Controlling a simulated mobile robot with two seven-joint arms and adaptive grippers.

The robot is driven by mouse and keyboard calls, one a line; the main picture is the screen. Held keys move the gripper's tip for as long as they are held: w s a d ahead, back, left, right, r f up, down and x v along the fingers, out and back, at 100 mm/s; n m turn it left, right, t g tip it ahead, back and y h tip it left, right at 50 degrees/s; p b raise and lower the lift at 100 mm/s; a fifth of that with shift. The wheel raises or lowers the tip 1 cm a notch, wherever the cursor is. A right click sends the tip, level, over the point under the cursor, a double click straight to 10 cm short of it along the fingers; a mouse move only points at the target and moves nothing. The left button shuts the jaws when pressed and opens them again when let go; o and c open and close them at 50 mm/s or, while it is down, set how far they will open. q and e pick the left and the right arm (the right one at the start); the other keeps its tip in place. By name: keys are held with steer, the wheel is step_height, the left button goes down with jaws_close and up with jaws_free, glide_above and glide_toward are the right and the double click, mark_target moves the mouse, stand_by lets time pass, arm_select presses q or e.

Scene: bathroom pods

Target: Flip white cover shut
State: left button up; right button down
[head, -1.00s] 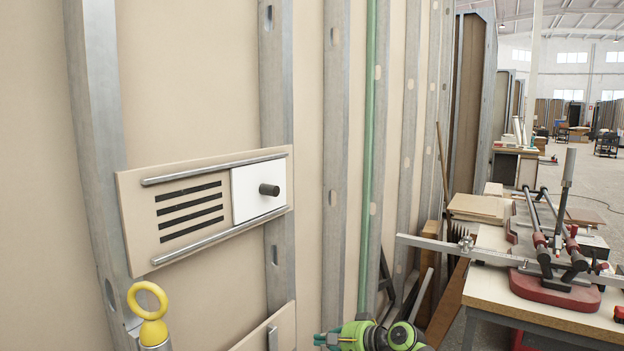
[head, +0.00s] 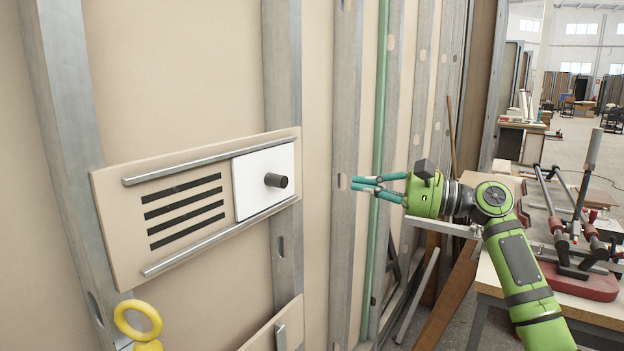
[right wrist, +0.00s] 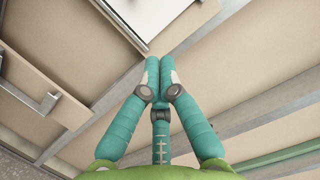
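The white cover (head: 251,198) is a square plate with a dark round knob (head: 276,181). It sits at the right end of a beige wall panel (head: 112,211), between an upper metal rail (head: 190,168) and a lower metal rail (head: 190,251). Several dark slots (head: 184,212) to its left are uncovered. Part of the cover shows at the top of the right wrist view (right wrist: 165,10). My right gripper (head: 356,183) is right of the cover, apart from the knob. Its fingertips are together and empty in the right wrist view (right wrist: 159,62). My left gripper is out of view.
A yellow ring (head: 138,318) is at the lower left. A lower beige panel with a small metal handle (head: 281,338) is below. Metal studs (head: 345,160) and a green pipe (head: 378,150) stand right of the cover. A workbench with clamps (head: 575,275) is at right.

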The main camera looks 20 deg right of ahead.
steer(key=p, duration=0.5)
glide_toward(290, 172)
steer(key=x, duration=0.5)
steer(key=shift+w+a, duration=0.1)
steer(key=shift+a, duration=0.1)
steer(key=s+a+p, duration=0.2)
steer(key=shift+s+a+r, duration=0.1)
steer(key=shift+s+a, duration=0.2)
steer(key=shift+a, duration=0.05)
